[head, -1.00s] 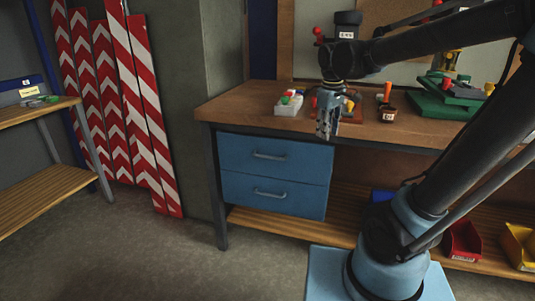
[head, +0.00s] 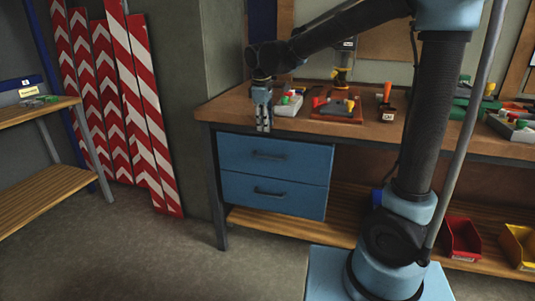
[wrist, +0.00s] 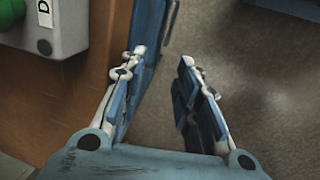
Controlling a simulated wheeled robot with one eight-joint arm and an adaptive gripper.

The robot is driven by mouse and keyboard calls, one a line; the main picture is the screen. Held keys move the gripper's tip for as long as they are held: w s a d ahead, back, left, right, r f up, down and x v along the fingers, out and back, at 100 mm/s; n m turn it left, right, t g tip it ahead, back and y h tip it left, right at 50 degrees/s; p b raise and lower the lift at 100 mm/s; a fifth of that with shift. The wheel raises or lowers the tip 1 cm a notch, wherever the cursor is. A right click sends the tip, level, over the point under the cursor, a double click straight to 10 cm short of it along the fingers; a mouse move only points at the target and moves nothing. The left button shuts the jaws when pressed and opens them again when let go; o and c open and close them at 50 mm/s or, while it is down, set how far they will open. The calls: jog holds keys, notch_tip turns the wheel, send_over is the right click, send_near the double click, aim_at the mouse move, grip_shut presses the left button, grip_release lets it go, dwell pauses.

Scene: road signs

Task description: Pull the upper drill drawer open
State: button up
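The upper drawer (head: 305,160) is the top one of two blue drawers under the left end of the workbench. It looks shut, with a dark bar handle (head: 268,155) across its front. My gripper (head: 264,127) points down at the bench's front edge, just above the drawer handle. In the wrist view, my gripper (wrist: 163,57) is open, with nothing between its fingertips. A blue strip, apparently the drawer front (wrist: 149,48), runs beside the left finger; the floor lies below the right finger. I cannot tell whether a finger touches it.
The lower blue drawer (head: 300,198) looks shut. On the wooden bench top (head: 225,105) stand a white box with coloured buttons (head: 289,103) and a red-brown tray (head: 335,117). Red (head: 461,238) and yellow (head: 518,245) bins sit on the lower shelf. The floor before the drawers is free.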

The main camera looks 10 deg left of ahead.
send_near(267, 151)
jog(key=f, duration=0.2)
jog(key=s+f, duration=0.1)
jog(key=f, duration=0.2)
jog(key=s+d+f, duration=0.1)
jog(key=f, duration=0.2)
grip_shut()
